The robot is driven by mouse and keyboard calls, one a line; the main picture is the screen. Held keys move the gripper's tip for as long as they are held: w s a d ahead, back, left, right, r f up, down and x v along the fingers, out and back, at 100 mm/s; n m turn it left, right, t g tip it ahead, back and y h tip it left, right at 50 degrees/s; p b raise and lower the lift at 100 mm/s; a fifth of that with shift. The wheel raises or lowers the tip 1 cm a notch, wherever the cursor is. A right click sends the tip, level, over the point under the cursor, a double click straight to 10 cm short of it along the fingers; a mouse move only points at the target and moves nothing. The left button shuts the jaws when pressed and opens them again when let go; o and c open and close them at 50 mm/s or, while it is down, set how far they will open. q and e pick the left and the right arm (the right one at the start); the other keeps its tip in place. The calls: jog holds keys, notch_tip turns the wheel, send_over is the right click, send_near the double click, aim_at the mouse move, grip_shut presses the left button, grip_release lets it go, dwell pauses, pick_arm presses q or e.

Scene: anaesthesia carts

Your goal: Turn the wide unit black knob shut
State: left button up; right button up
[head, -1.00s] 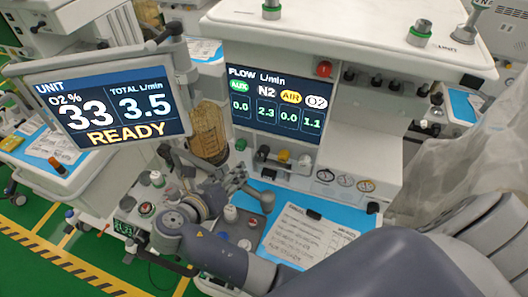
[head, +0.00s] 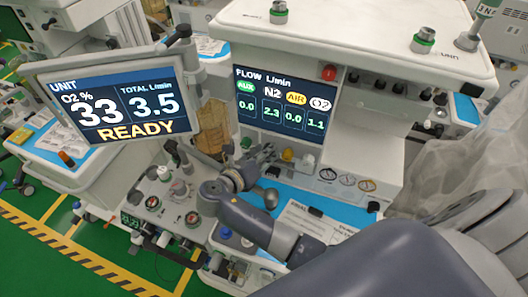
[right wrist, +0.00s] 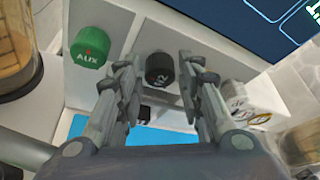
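The wide unit (head: 368,124) carries a flow screen (head: 282,100) that reads N2 2.3. A row of knobs sits below the screen. In the right wrist view the black knob (right wrist: 160,68), marked N2, is between the green AUX knob (right wrist: 91,46) and a white knob (right wrist: 236,95). My right gripper (right wrist: 160,73) is open, with a finger on each side of the black knob in the picture; I cannot tell whether they touch it. In the head view my right gripper (head: 262,158) is in front of the knob row and partly hides it. My left gripper is not in view.
A tilted screen (head: 114,100) reading READY stands at the left. A yellow knob (head: 288,154) is close to the right of my gripper. Gauges (head: 346,181) are further right. A paper sheet (head: 305,222) lies on the blue worktop below.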

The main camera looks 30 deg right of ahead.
jog(key=c, duration=0.8)
jog(key=shift+s+d+f+m+t+y+b, duration=0.15)
jog(key=shift+m+t+y+b, duration=0.8)
jog(key=shift+m, duration=1)
jog(key=shift+s+d+m+t+y+b, duration=0.1)
jog(key=shift+m+t+y+b, duration=0.8)
jog(key=shift+m, duration=1.1)
jog(key=shift+s+d+f+m+t+y+b, duration=0.15)
jog(key=shift+m+t+y+b, duration=0.45)
jog(key=shift+m+t, duration=1)
jog(key=shift+r+m+g, duration=0.15)
jog(key=shift+m+g, duration=0.1)
jog(key=shift+m, duration=0.1)
